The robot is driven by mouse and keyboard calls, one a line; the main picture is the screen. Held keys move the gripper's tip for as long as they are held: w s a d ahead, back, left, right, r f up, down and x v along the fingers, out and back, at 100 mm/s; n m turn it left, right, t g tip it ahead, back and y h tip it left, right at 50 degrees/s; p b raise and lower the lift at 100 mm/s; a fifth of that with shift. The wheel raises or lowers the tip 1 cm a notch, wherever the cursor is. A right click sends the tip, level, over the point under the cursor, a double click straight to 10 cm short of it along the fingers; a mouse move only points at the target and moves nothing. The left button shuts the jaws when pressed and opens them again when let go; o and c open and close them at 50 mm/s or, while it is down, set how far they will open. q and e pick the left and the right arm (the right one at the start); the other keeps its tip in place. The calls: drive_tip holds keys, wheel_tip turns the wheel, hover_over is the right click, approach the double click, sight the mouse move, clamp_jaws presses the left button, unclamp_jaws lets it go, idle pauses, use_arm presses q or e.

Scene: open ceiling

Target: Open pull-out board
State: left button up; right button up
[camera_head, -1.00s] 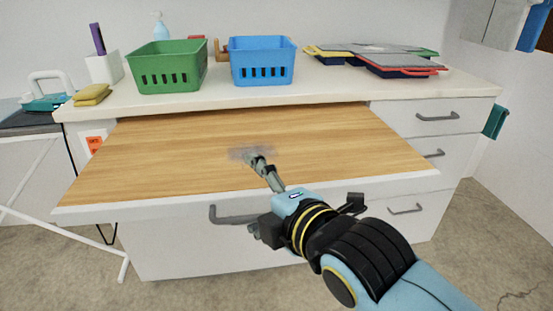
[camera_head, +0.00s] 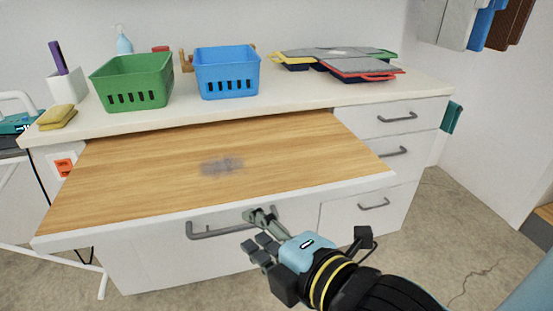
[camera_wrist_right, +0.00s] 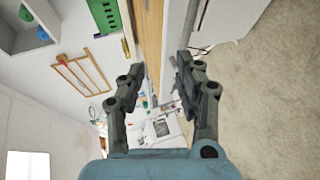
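The pull-out board (camera_head: 130,175) is a wood-topped panel with a white front, extended out from under the counter. A grey smudge-like patch (camera_head: 222,166) lies on its top. A grey bar handle (camera_head: 215,231) is on the white front below the board's edge. My right gripper (camera_head: 252,230) is at the right end of the handle, partly covering it; I cannot tell if it touches. In the right wrist view, its fingers (camera_wrist_right: 160,68) are apart, with the board's wood (camera_wrist_right: 150,35) beyond the gap. My left gripper is not in view.
The counter (camera_head: 290,103) carries a green basket (camera_head: 135,83), a blue basket (camera_head: 227,73), yellow sponges (camera_head: 57,116) and lidded containers (camera_head: 345,65). Drawers with grey handles (camera_head: 397,117) are at right. The floor at right (camera_head: 460,225) is clear.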

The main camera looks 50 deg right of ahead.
drive_tip(key=v, duration=0.1)
drive_tip(key=p+v, duration=0.1)
drive_tip(key=v, duration=0.2)
drive_tip(key=shift+s+a+f, duration=0.15)
drive_tip(key=shift+s+f, duration=0.15)
drive_tip(key=shift+w, duration=0.2)
idle(0.6)
